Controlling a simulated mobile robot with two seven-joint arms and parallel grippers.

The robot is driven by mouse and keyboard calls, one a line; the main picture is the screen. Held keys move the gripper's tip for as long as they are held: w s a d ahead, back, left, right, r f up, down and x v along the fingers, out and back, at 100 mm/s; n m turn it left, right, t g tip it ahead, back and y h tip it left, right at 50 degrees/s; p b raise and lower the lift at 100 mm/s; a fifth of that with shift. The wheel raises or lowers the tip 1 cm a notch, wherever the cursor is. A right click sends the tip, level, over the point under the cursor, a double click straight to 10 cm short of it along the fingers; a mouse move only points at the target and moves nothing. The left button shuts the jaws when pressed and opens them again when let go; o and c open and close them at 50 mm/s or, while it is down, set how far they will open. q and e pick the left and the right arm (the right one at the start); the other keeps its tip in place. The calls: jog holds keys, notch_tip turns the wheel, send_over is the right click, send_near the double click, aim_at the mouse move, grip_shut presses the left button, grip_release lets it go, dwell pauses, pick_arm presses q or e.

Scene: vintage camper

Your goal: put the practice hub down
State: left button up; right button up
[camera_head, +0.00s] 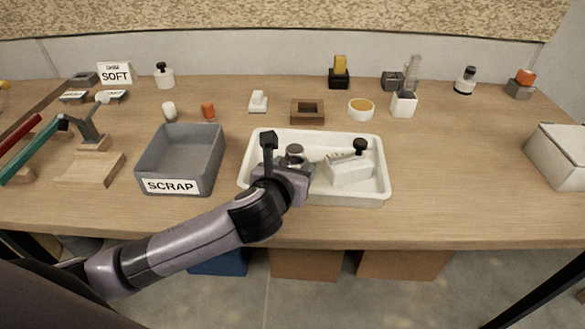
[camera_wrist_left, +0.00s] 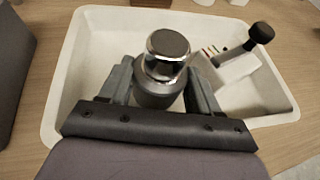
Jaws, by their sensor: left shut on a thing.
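The practice hub (camera_head: 294,151), a grey metal cylinder with a shiny cap, is held upright between the fingers of my left gripper (camera_head: 291,165). In the left wrist view the hub (camera_wrist_left: 167,48) shows clearly, with the left gripper's fingers (camera_wrist_left: 160,88) on both sides of it. The gripper is shut on the hub over the left part of the white tray (camera_head: 345,199). I cannot tell whether the hub's bottom touches the tray floor; the gripper hides it. My right gripper is not in view.
A white block with a black-knobbed lever (camera_head: 350,168) sits in the tray's right part. The grey SCRAP bin (camera_head: 206,168) stands just left of the tray. A brown square frame (camera_head: 308,118) and a white round dish (camera_head: 361,108) stand behind.

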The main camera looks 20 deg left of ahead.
pick_arm(q)
jog(key=o, duration=1.4)
jog(key=shift+f, duration=0.1)
jog(key=shift+o, duration=0.2)
jog(key=shift+r, duration=0.2)
jog(key=p+v, duration=0.1)
jog(key=v, duration=1.1)
